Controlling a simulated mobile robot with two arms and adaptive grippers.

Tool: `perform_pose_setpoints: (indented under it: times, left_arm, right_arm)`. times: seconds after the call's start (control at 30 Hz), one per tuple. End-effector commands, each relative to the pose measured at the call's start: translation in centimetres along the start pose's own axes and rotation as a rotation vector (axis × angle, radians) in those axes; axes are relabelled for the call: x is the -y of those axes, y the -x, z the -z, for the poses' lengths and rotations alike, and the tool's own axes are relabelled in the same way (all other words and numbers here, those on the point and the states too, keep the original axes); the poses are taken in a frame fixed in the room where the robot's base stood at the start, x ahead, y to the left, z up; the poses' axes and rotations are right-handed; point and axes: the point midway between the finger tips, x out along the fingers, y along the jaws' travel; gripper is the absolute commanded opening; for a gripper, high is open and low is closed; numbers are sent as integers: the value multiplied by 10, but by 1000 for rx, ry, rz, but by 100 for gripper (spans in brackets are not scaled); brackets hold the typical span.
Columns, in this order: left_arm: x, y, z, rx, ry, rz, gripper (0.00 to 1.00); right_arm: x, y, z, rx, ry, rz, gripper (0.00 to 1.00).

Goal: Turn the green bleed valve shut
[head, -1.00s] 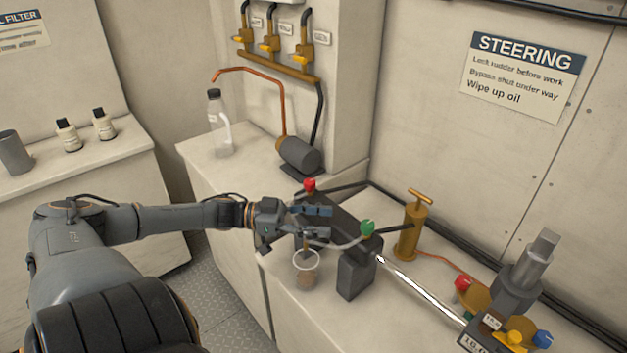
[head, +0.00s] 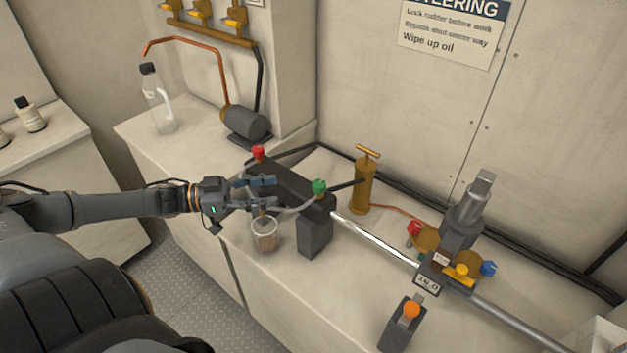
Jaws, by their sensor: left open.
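The green bleed valve (head: 319,187) is a small knob on top of the near right end of the dark cylinder block (head: 316,230). A red knob (head: 258,152) sits at the block's far left end. My left gripper (head: 275,193) reaches in from the left and is open and empty. Its fingertips point at the green valve from its left, with a gap between them. A clear jar (head: 264,240) with brownish contents stands just below the gripper, and a thin pale hose runs from it toward the green valve. My right gripper is out of view.
A brass hand pump (head: 362,185) stands behind and right of the valve. A shiny rod runs right to a fitting with a red knob (head: 414,228) and a blue knob (head: 488,268). An orange-topped lever block (head: 402,318) stands in front. A bottle (head: 157,100) stands farther back.

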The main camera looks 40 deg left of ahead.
Motion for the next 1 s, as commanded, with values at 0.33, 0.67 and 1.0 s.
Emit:
perform_pose_setpoints:
  times: [0.33,0.67,1.0]
  left_arm:
    - [0,-57,2,-7,-2,-1,52]
    - [0,-105,2,-5,-1,0,52]
    - [0,-122,0,0,0,-1,52]
  right_arm:
    - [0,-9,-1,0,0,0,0]
    - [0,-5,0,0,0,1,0]
    - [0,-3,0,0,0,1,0]
